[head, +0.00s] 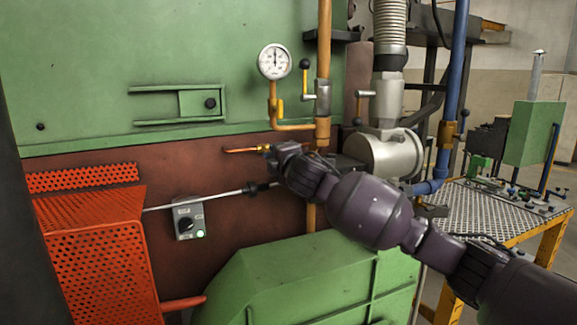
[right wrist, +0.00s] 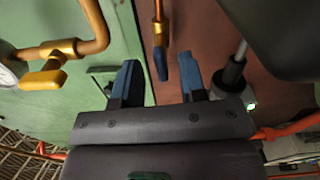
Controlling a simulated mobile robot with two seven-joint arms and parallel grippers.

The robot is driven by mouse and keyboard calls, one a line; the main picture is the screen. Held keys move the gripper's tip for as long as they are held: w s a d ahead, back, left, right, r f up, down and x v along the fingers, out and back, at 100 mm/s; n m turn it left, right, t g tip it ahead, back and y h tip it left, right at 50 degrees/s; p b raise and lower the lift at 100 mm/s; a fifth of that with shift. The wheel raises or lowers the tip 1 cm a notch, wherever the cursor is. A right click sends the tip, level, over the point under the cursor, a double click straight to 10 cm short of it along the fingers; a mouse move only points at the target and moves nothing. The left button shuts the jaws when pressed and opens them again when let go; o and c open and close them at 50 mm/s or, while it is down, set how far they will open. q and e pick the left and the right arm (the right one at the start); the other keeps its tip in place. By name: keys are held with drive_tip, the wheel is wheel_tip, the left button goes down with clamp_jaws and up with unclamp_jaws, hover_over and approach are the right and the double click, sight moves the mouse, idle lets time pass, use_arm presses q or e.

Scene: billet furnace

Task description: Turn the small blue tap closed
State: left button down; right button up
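The small blue tap shows in the right wrist view as a dark blue lever (right wrist: 161,66) below a brass fitting (right wrist: 158,38) on a thin copper pipe (right wrist: 158,10). My right gripper (right wrist: 160,72) is open, with one blue-tipped finger on each side of the lever. I see a gap on both sides, so neither finger seems to touch it. In the head view the copper pipe (head: 238,151) juts from the rust-brown wall, and my right gripper (head: 278,156) is at its end, hiding the blue lever. My left gripper is in neither view.
A pressure gauge (head: 274,61) with a yellow tap (head: 279,109) stands above. A lever with a black knob (head: 305,64) is beside it. A metal rod (head: 210,198) passes below my gripper, over a switch box (head: 187,218) with a green light. Green housing (head: 300,275) lies below.

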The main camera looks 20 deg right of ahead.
use_arm(q)
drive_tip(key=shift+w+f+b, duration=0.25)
drive_tip(key=shift+b, duration=0.3)
use_arm(e)
drive_tip(key=s, duration=0.8)
drive_tip(key=shift+d, duration=0.1)
